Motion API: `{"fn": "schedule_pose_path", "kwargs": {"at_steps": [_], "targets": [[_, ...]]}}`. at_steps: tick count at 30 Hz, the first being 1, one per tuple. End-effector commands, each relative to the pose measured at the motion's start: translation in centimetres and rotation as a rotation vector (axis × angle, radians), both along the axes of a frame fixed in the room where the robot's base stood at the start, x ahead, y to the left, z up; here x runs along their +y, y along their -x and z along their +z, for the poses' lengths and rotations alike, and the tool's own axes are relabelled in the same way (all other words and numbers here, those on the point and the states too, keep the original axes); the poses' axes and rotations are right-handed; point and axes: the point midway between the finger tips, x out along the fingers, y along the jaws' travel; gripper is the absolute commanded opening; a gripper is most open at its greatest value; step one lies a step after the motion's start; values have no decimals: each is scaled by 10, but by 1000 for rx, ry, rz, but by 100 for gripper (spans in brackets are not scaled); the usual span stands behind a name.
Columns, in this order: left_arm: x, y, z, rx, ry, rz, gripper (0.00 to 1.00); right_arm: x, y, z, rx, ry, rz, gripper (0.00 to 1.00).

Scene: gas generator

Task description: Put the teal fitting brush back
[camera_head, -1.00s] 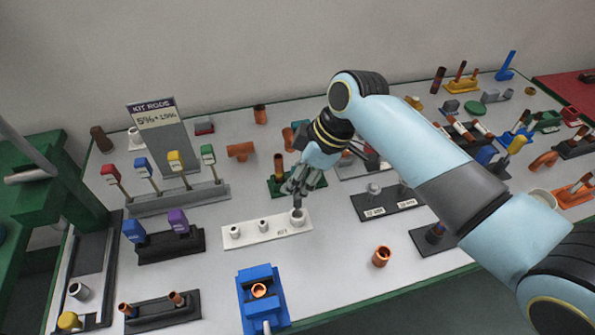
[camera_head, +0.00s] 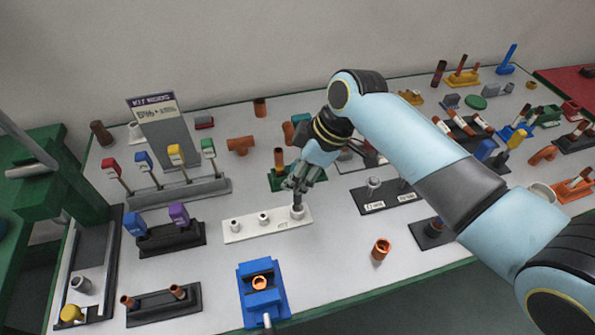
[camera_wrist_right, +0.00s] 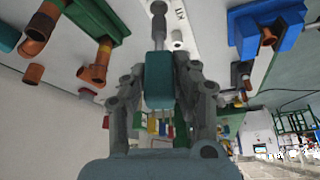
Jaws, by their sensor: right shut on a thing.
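My right gripper (camera_head: 299,183) is shut on the teal fitting brush. In the right wrist view, the brush's teal handle (camera_wrist_right: 159,80) sits between the fingers, with a grey shaft running away from it. In the head view the fingers mostly hide the handle. The brush points down over the right-hand socket of the white kit plate (camera_head: 248,229). The shaft meets the socket in the picture; I cannot tell how deep it sits. The plate also shows in the right wrist view (camera_wrist_right: 203,25). My left gripper is not in view.
A blue vise (camera_head: 263,298) stands in front of the plate, with a copper fitting (camera_head: 381,249) to its right. A green stand (camera_head: 281,181) is just behind the gripper. A black labelled plate (camera_head: 385,203) lies to the right. Bare tabletop lies in front of the white plate's right end.

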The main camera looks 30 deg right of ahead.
Motion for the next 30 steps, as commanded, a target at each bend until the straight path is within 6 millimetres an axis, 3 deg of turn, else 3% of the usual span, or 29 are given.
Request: {"fn": "schedule_pose_path", "kwargs": {"at_steps": [30], "targets": [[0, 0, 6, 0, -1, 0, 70, 0, 0, 0, 0, 0, 0, 0]]}}
